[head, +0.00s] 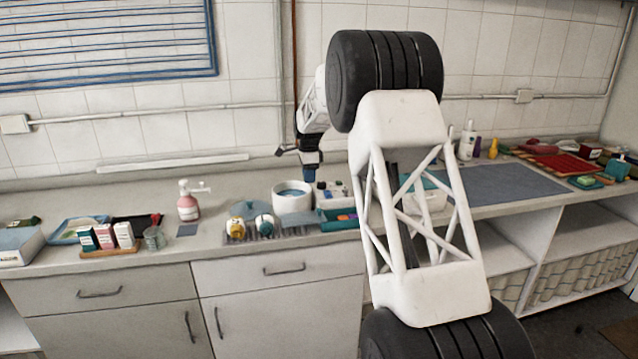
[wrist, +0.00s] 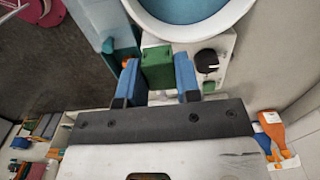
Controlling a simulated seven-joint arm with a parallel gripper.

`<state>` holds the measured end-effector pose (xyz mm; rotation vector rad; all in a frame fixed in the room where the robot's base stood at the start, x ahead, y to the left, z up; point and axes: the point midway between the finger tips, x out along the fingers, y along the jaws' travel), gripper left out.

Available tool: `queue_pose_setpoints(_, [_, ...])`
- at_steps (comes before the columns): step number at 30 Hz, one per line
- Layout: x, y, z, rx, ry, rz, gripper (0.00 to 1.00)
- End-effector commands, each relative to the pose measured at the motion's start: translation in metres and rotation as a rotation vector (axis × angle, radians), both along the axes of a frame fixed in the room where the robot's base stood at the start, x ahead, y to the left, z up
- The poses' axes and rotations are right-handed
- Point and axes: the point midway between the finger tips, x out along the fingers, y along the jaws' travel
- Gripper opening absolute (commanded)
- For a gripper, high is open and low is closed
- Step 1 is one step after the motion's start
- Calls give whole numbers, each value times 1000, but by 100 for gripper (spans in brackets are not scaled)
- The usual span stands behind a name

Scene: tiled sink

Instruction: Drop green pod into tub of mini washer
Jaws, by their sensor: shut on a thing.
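My gripper (wrist: 157,80) is shut on the green pod (wrist: 156,62), which sits between its two blue fingertips in the wrist view. The mini washer's white round tub (wrist: 238,12), with blue inside, lies just beyond the pod. The pod shows against the washer's white panel with a black knob (wrist: 207,58), outside the tub rim in this view. In the head view, my gripper (head: 311,170) hangs down near the right rim of the tub (head: 293,203). The pod cannot be made out there.
A rack with yellow and white items (head: 236,228) is in front, and a teal tray (head: 338,221) is to the right. Small boxes (head: 105,236) stand farther left. My arm hides part of the counter.

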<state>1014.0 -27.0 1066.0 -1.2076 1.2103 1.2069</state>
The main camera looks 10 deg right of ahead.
Motion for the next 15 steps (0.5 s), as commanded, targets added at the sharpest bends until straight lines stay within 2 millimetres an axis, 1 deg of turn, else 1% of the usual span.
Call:
queue_pose_setpoints(1, [7,7,1,0,1,2,9])
queue_pose_setpoints(6, [24,22,8,0,-1,2,9])
queue_pose_setpoints(12, [37,36,12,0,0,1,9])
queue_pose_setpoints(15, [40,39,13,0,0,1,9])
